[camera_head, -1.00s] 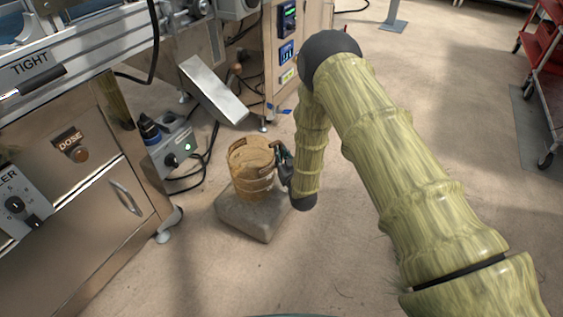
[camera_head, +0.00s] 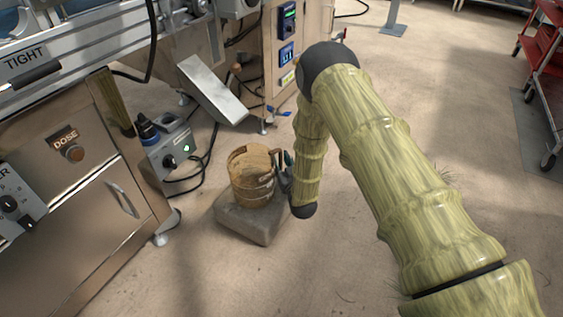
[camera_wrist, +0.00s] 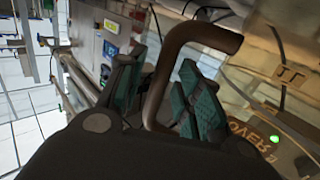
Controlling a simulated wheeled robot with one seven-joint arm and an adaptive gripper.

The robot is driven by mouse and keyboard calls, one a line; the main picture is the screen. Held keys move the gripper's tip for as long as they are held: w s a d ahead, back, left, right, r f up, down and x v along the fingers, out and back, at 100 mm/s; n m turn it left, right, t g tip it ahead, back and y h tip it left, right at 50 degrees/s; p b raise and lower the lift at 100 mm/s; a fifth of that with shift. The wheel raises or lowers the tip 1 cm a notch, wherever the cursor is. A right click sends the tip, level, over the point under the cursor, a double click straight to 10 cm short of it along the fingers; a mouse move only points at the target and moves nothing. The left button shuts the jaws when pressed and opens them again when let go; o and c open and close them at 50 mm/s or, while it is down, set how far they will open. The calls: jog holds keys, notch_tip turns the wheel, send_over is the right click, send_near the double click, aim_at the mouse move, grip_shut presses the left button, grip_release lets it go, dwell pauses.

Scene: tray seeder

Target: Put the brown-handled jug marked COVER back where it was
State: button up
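The tan wooden-looking jug (camera_head: 252,182) stands upright on a grey stone-like block (camera_head: 232,217) on the floor. Its brown handle (camera_head: 276,158) faces right, toward my arm. My gripper (camera_head: 285,173) is beside the jug at the handle. In the wrist view the bent brown handle (camera_wrist: 163,80) passes between the two teal fingers of my gripper (camera_wrist: 160,98), which look open with some room around it. The jug's see-through wall (camera_wrist: 245,85) fills the right of the wrist view, with lettering ending in "OVER" turned over on it. The fingertips are partly hidden in the head view.
A steel machine with a DOSE cabinet (camera_head: 100,200) stands at left. A slanted metal chute (camera_head: 212,90) is behind. A red cart (camera_head: 545,75) stands far right. Floor in front is clear.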

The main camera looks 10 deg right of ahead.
jog(key=shift+r, duration=0.1)
jog(key=shift+s+r, duration=0.1)
jog(key=p+v, duration=0.6)
jog(key=v, duration=0.5)
jog(key=shift+s, duration=0.4)
jog(key=shift+d, duration=0.1)
jog(key=s+d+f+m+g+h, duration=0.1)
jog(key=s+d+f+g, duration=0.25)
jog(key=s, duration=0.35)
jog(key=s+d+f+g+h, duration=0.1)
jog(key=s+d+f+g, duration=0.2)
jog(key=s, duration=0.5)
jog(key=s+d+f+m+g+h, duration=0.1)
jog(key=s+f+g, duration=0.25)
jog(key=s, duration=0.35)
jog(key=s+d+g, duration=0.1)
jog(key=s+g, duration=0.2)
jog(key=s, duration=0.7)
jog(key=s+d+r+g, duration=0.1)
jog(key=s+g, duration=0.3)
jog(key=s, duration=0.7)
jog(key=shift+s+d+r+m, duration=0.2)
jog(key=shift+s+d+m, duration=0.2)
jog(key=shift+d, duration=0.15)
